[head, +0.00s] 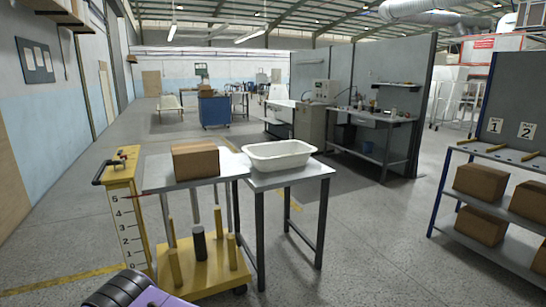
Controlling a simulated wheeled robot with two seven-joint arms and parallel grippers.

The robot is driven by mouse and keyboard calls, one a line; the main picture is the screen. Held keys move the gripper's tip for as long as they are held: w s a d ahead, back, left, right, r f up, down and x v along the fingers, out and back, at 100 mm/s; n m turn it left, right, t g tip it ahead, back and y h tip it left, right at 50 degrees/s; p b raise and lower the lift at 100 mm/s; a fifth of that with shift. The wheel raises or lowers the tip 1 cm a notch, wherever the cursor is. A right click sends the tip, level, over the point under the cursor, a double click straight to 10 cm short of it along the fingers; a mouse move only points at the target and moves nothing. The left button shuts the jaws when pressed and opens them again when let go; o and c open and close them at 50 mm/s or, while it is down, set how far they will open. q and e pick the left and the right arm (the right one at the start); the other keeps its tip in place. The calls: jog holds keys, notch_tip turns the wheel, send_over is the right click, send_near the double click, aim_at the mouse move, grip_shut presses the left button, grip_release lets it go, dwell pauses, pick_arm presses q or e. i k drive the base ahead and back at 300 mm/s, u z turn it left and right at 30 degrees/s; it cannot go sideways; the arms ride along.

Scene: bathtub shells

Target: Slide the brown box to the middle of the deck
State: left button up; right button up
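A brown box (196,160) sits upright on the grey deck (156,177) of a yellow lift cart. Bare deck shows to the left and right of the box. The box's near bottom edge lies close to the deck's near edge. The box hides part of the deck behind it. Neither of my grippers is in view. A grey and purple part of my own arm shows at the bottom edge, well below the deck and apart from the box.
A white tub (278,155) stands on a grey table (310,171) right beside the deck. The cart's yellow post (125,215) with a number scale rises at the deck's left. A shelf rack (490,245) with several brown boxes stands at right. Open floor lies between.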

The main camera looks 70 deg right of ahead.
aim_at(193, 160)
jog(key=z, duration=1.45)
jog(key=i, duration=1.55)
jog(key=u, duration=0.1)
